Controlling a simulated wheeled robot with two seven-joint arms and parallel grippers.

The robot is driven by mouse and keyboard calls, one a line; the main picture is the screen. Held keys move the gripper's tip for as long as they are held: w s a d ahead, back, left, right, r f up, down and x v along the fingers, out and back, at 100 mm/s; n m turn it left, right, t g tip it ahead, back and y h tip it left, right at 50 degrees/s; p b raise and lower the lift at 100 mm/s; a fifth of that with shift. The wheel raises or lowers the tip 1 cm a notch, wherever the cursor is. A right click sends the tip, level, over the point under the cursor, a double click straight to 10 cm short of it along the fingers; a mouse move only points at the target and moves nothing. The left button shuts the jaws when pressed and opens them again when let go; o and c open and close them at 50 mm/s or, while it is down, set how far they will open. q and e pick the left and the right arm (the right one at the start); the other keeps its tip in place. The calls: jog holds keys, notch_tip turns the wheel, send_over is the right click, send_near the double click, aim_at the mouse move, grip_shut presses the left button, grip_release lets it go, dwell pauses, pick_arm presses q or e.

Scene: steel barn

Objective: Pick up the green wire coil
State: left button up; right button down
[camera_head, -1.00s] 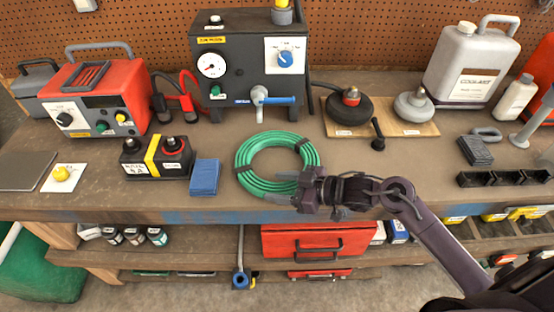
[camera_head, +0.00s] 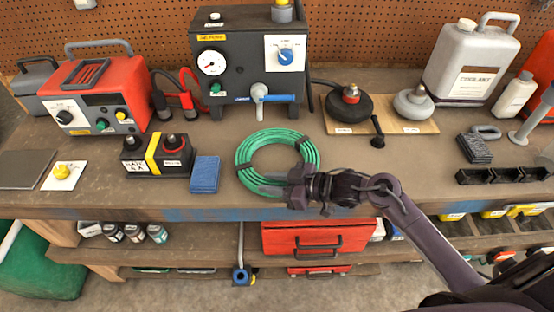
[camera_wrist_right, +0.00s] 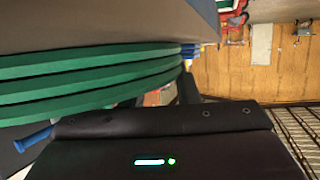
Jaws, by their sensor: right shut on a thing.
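The green wire coil (camera_head: 244,158) lies flat near the front edge of the bench, in the middle of the head view. It is a ring of several strands with dark ties. My right gripper (camera_head: 263,184) reaches in from the right and is shut on the coil's near side. The gripper hides part of the coil's front right. In the right wrist view, the green strands (camera_wrist_right: 90,76) run close in front of the gripper body. I cannot tell whether the coil is clear of the bench top. My left gripper is not in view.
A blue cloth-like block (camera_head: 205,174) and a black and yellow battery (camera_head: 153,156) stand left of the coil. A grey gauge unit (camera_head: 226,85) is behind it. A board with two round pieces (camera_head: 385,127) is at back right. A black tray (camera_head: 503,175) is further right.

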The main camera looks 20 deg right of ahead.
jog(key=shift+r, duration=0.15)
notch_tip(320, 180, up, 20)
dwell(0.8)
dwell(0.6)
